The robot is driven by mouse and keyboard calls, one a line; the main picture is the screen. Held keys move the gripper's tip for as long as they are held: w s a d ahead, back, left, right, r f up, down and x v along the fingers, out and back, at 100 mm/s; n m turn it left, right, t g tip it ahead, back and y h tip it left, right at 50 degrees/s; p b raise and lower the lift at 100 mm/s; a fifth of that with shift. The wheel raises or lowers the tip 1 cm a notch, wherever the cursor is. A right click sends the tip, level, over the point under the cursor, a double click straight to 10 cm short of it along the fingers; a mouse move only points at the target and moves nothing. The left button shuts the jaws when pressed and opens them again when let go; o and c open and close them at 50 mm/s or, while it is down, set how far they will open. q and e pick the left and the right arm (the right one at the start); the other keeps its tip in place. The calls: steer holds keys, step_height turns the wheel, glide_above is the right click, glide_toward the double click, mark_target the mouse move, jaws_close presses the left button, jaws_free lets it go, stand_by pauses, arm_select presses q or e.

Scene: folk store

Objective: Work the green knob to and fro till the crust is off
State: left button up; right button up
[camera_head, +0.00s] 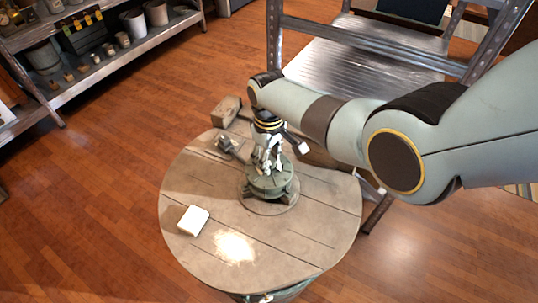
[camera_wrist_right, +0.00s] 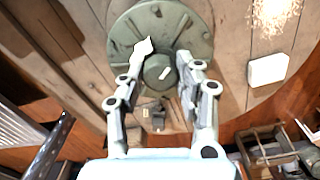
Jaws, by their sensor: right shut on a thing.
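The green knob (camera_wrist_right: 158,72) stands up at the middle of a round green metal body, with a short pale mark on its top. The green body (camera_head: 271,187) sits on the round wooden table (camera_head: 185,255). My right gripper (camera_head: 268,166) reaches down from above and is shut on the knob, one finger on each side. In the wrist view my right gripper (camera_wrist_right: 163,57) shows its two fingers flanking the knob. The fingers hide most of the knob in the head view. I cannot make out any crust on it. My left gripper is not in view.
A white block (camera_head: 193,220) and a patch of pale powder (camera_head: 235,247) lie on the table's front left. Metal shelving (camera_head: 100,65) stands at the back left.

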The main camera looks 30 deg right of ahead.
steer(key=shift+m, duration=0.7)
steer(key=o, duration=1.1)
steer(key=shift+o, duration=0.2)
step_height(320, 180, up, 12)
